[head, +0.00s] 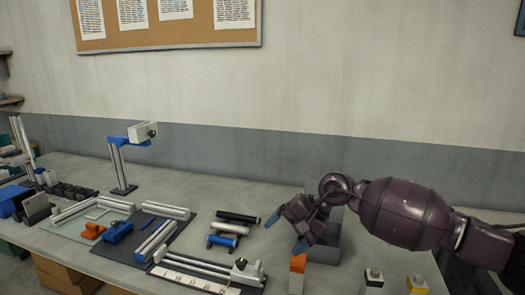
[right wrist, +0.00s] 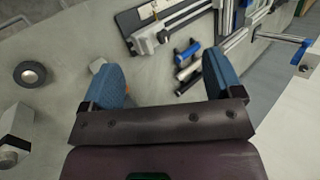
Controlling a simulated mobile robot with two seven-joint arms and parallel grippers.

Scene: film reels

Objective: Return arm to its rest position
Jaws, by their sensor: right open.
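My right arm comes in from the right, a dark purple forearm, and my right gripper (head: 286,232) is over the right-middle part of the grey table (head: 210,188). Its two blue fingertips are spread apart with nothing between them. In the right wrist view the open fingers (right wrist: 160,76) show against the table, apart from each other and empty. My left gripper is in neither view.
Several rollers (head: 222,241) lie left of the gripper. An orange-topped block (head: 298,263) and a grey block (head: 324,252) stand close by it. White rails (head: 187,283) lie on dark mats further left. A black ring (right wrist: 30,73) lies on the table.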

